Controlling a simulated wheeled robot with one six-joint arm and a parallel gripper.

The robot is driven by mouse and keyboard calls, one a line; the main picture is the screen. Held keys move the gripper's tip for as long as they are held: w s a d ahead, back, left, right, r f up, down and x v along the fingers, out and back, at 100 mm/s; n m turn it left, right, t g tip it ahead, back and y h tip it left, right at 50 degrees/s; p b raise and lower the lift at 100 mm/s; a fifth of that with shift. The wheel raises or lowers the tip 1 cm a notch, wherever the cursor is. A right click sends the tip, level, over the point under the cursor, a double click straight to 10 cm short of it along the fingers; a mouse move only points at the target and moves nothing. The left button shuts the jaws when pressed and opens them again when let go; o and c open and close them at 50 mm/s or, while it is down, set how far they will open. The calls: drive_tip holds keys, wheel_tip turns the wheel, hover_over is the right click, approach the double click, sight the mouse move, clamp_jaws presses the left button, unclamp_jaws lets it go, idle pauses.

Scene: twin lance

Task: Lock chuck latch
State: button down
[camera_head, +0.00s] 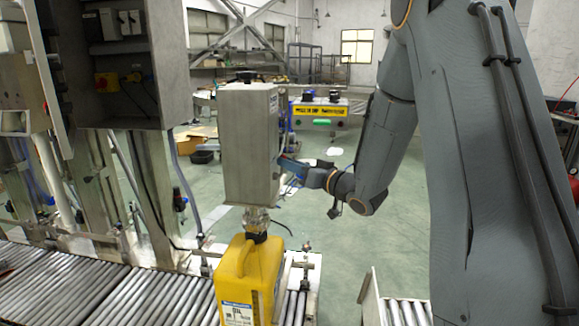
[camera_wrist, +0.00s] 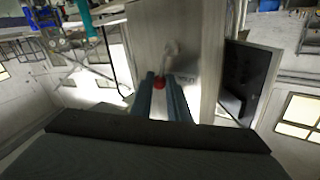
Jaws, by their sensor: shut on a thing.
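The chuck head is a tall grey metal box (camera_head: 249,145) above a yellow jerrycan (camera_head: 240,280) in the head view. Its lower end meets the can's neck through a clear fitting (camera_head: 256,221). In the wrist view the box face (camera_wrist: 190,40) fills the middle. The latch is a pale metal lever on that face with a red knob (camera_wrist: 158,83). My gripper (camera_wrist: 159,82) has its two blue-grey fingers on either side of the knob, shut on it. In the head view my gripper (camera_head: 284,163) reaches the box's right side from the right; the latch is too small to make out there.
A roller conveyor (camera_head: 120,292) runs along the front, with a second roller section (camera_head: 405,310) at right. A grey control cabinet (camera_head: 125,65) stands left of the box. Open green floor lies right of the can.

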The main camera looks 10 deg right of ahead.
drive_tip(key=s+n+y+b, duration=0.1)
drive_tip(key=n+y+b, duration=0.1)
drive_tip(key=n+b, duration=0.2)
drive_tip(key=s+a+f+n+y+b, duration=0.1)
drive_tip(key=n+y+b, duration=0.2)
drive_tip(key=b, duration=0.3)
drive_tip(key=s+f+n+t+y+b, duration=0.1)
drive_tip(key=n+y+b, duration=0.1)
drive_tip(key=n+b, duration=0.3)
drive_tip(key=shift+s+a+n, duration=0.1)
drive_tip(key=shift+a+n, duration=0.05)
drive_tip(key=shift+n, duration=0.15)
drive_tip(key=shift+y, duration=0.4)
drive_tip(key=c, duration=2)
unclamp_jaws()
drive_tip(key=shift+v, duration=3.9)
